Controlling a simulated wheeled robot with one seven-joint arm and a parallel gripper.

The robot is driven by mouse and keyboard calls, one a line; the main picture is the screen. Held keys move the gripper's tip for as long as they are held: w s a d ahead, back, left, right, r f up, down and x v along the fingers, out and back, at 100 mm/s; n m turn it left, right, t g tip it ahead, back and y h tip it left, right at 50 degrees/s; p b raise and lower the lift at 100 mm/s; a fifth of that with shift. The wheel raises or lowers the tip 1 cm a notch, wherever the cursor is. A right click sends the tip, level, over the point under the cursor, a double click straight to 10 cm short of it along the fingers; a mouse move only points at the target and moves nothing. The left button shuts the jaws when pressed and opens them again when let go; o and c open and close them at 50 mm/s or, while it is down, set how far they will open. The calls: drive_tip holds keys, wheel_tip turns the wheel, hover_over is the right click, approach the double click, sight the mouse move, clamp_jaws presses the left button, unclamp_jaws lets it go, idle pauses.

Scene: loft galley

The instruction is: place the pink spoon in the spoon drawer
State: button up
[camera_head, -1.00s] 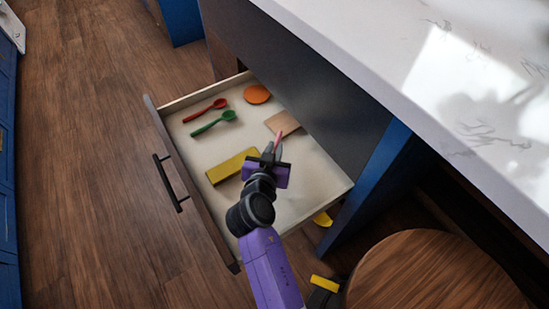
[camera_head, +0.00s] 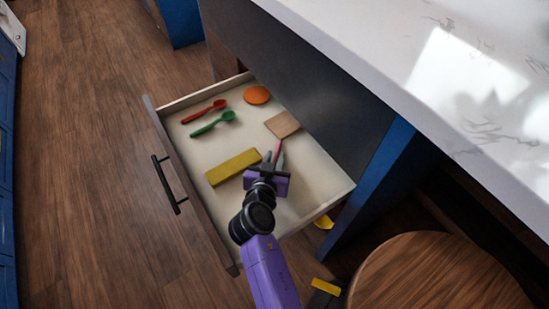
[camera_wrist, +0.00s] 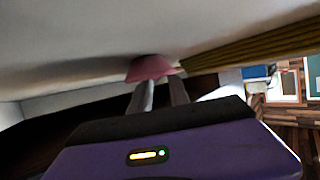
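The spoon drawer (camera_head: 319,191) stands pulled out below the counter, with its pale floor in view. My gripper (camera_head: 273,159) is low over the right part of the drawer, pointing toward the back. The pink spoon (camera_head: 277,149) is at my fingertips, and only a short pink piece shows. In the wrist view, a pink part of it (camera_wrist: 150,67) shows just beyond the two fingertips (camera_wrist: 160,84), close to the pale drawer surface. The fingers appear shut on it. Whether the spoon touches the floor is unclear.
The drawer also holds a red spoon (camera_head: 204,111), a green spoon (camera_head: 212,124), an orange disc (camera_head: 257,94), a tan square (camera_head: 283,124) and a yellow block (camera_head: 233,166). Drawer floor is bare between the spoons and the block. A round wooden stool (camera_head: 435,275) stands at lower right.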

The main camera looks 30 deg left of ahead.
drive_tip(key=shift+r, duration=0.1)
drive_tip(key=shift+p+v, duration=0.65)
drive_tip(key=shift+v, duration=3.1)
